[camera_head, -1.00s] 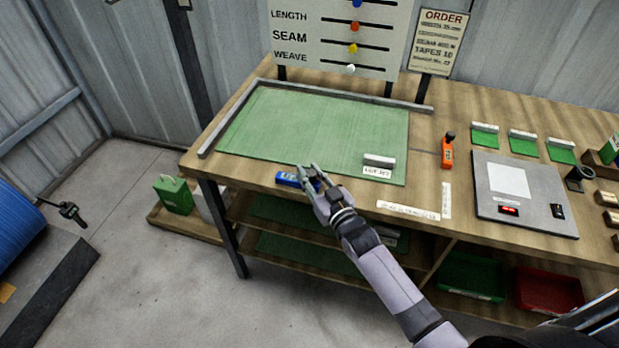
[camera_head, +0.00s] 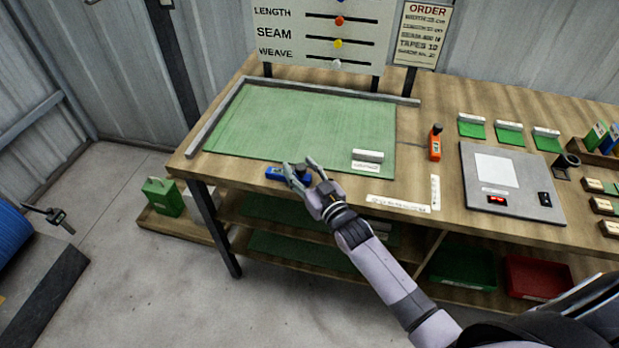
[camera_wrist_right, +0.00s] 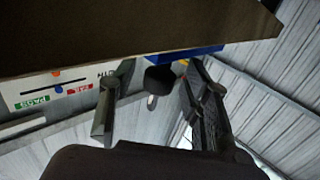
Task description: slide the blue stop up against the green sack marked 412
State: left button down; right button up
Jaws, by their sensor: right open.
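The green sack (camera_head: 290,122) lies flat on the bench. A white label and a light bar sit at its near right corner; the label's number is too small to read. The blue stop (camera_head: 274,172) is at the bench's front edge, just in front of the sack's near edge, with a small strip of wood seemingly between them. My right gripper (camera_head: 299,168) is open at the stop's right end. In the right wrist view, a dark knob (camera_wrist_right: 160,79) shows between the open fingers, with the blue stop (camera_wrist_right: 207,51) behind. My left gripper is out of view.
A grey rail (camera_head: 215,118) borders the sack at the left and back. An orange tool (camera_head: 435,143) and a grey scale-like plate (camera_head: 512,205) lie to the right. A slider board (camera_head: 315,45) stands behind. White strips (camera_head: 397,203) lie along the front edge.

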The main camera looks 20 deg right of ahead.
jog(key=s+d, duration=0.2)
jog(key=s, duration=0.9)
jog(key=shift+s, duration=0.2)
jog(key=shift+f, duration=0.1)
